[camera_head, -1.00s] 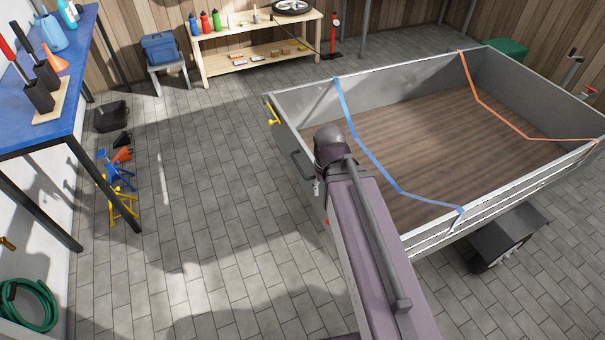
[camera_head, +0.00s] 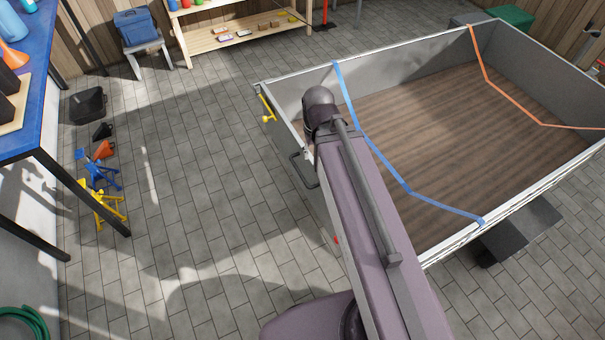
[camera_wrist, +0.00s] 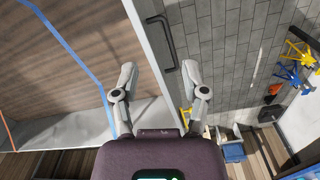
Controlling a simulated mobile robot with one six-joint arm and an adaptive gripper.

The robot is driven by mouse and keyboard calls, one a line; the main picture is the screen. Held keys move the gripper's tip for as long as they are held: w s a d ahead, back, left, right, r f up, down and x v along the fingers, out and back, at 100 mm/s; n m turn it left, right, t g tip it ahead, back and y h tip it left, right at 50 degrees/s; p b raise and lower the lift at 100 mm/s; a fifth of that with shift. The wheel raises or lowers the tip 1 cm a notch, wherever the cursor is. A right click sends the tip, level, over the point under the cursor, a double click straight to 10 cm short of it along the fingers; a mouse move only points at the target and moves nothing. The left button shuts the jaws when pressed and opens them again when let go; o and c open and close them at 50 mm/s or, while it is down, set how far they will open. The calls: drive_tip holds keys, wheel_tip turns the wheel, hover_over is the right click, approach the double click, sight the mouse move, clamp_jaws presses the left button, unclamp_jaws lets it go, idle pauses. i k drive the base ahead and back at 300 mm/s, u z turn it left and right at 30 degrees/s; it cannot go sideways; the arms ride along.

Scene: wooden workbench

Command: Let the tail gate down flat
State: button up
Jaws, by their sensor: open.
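The grey tail gate (camera_head: 284,122) stands upright at the near-left end of the trailer. It also shows in the wrist view as a pale edge strip (camera_wrist: 152,60). A black bar handle (camera_head: 303,172) is on its outer face; it also shows in the wrist view (camera_wrist: 161,43). A yellow latch (camera_head: 267,107) is at the far corner and a small red part (camera_head: 337,239) at the near end. My gripper (camera_wrist: 160,72) is open and empty above the gate's top edge, apart from the handle. In the head view my arm hides the gripper and part of the gate.
Blue (camera_head: 386,160) and orange (camera_head: 487,78) straps cross the trailer bed (camera_head: 440,120). A blue-topped bench (camera_head: 40,95) stands left, with yellow (camera_head: 103,208) and blue (camera_head: 98,173) stands beside it. A wooden shelf (camera_head: 235,52) is at the back. The paved floor behind the gate is clear.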

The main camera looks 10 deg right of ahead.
sight(284, 135)
drive_tip(key=i, duration=0.1)
drive_tip(key=z, duration=0.8)
drive_tip(key=k, duration=0.75)
drive_tip(key=u, duration=0.65)
